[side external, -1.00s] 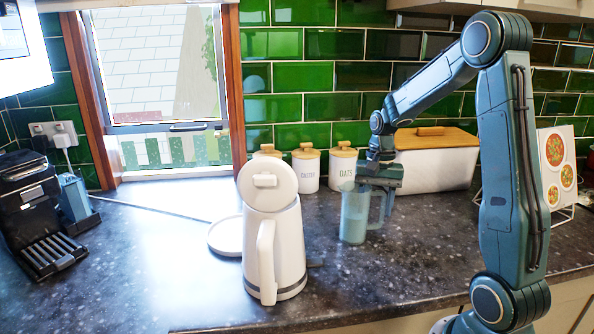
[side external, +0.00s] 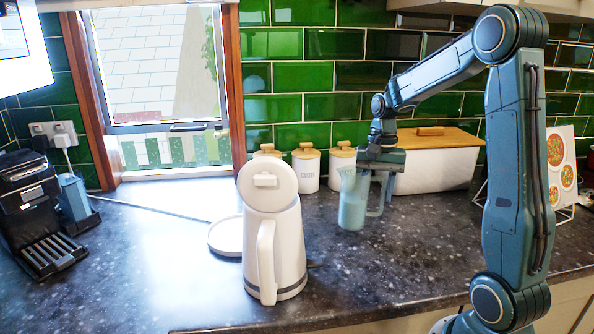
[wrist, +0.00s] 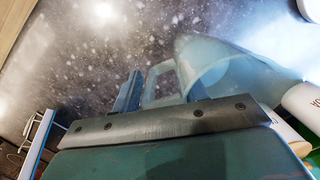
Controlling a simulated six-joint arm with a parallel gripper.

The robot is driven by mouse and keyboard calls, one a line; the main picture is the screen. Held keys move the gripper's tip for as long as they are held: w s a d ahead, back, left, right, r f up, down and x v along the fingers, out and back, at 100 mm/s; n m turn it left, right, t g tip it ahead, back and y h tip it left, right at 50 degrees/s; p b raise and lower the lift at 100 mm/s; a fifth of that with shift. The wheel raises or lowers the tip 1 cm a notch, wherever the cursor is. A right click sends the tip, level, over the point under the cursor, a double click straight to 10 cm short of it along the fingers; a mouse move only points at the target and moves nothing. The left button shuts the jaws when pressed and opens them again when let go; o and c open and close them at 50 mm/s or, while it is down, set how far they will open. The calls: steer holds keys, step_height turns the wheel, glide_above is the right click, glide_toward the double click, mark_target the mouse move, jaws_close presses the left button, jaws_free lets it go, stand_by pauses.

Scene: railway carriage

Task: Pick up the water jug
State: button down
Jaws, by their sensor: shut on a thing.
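The water jug (side external: 352,203) is a pale blue translucent jug with a handle on its right side. It is held upright or nearly so, and its base seems slightly above the dark worktop. My gripper (side external: 379,170) is at the jug's upper right, shut on the jug at its handle side. In the wrist view the jug (wrist: 222,68) shows its open mouth and its handle beside a finger. The exact contact between fingers and handle is partly hidden.
A white kettle (side external: 275,240) stands on the worktop left of the jug, near a round white base (side external: 225,238). Lidded canisters (side external: 306,170) and a white bread bin (side external: 434,165) stand behind. A coffee machine (side external: 35,205) is at far left. The worktop front of the jug is clear.

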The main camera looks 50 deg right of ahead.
step_height(320, 180, up, 6)
steer(key=shift+r, duration=0.15)
steer(key=shift+r, duration=0.15)
stand_by(0.7)
steer(key=shift+r, duration=2.85)
step_height(320, 180, down, 9)
steer(key=shift+s+a, duration=0.2)
steer(key=shift+s, duration=0.2)
steer(key=shift+f, duration=0.15)
step_height(320, 180, down, 6)
steer(key=shift+f, duration=0.15)
